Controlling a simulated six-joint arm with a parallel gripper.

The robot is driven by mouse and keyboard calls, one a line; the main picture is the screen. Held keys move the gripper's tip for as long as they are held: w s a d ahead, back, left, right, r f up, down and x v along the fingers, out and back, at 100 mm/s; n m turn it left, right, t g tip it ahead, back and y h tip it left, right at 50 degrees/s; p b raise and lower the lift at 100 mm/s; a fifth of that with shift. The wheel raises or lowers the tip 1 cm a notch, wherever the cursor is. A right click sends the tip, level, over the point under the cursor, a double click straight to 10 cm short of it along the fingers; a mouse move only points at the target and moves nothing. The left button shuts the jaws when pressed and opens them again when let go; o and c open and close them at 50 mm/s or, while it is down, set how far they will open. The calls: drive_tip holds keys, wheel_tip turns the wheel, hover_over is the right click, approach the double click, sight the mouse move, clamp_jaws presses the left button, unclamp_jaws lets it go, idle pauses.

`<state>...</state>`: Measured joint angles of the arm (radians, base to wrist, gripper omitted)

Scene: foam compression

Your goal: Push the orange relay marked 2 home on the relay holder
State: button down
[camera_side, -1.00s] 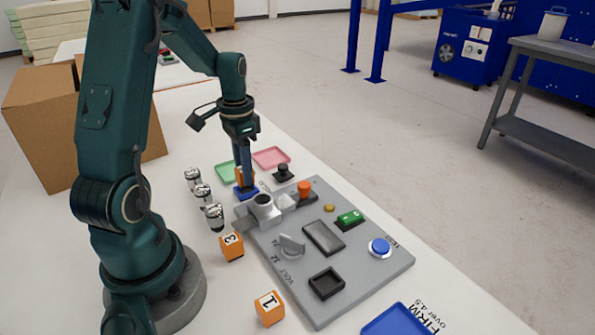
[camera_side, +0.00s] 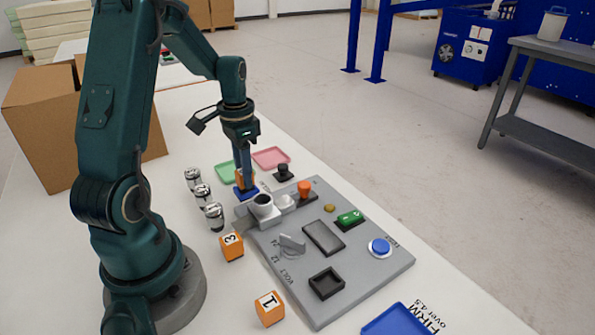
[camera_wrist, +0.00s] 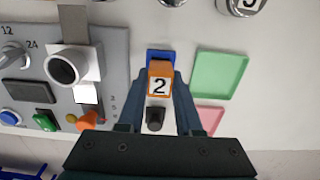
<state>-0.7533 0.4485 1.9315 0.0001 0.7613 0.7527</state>
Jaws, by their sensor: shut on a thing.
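The orange relay marked 2 (camera_wrist: 159,84) is between the two fingers of my gripper (camera_wrist: 161,95), which is shut on it. Its white label with the number faces the wrist camera. A small blue base (camera_wrist: 161,56), which looks like the relay holder, shows just past the relay. In the side view my gripper (camera_side: 245,178) points down over this blue base (camera_side: 246,192), and the fingers hide most of the relay. I cannot tell how far the relay sits into the base.
A grey panel (camera_side: 340,290) with knobs and buttons lies right of my gripper. Orange blocks marked 3 (camera_side: 231,246) and 1 (camera_side: 269,308) stand in front. Metal cylinders (camera_side: 203,196) stand left. Green (camera_wrist: 220,73) and pink (camera_side: 271,158) trays and a black knob (camera_wrist: 154,119) are close by.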

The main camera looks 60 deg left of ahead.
drive_tip(key=shift+f, duration=0.55)
drive_tip(key=c, duration=0.5)
unclamp_jaws()
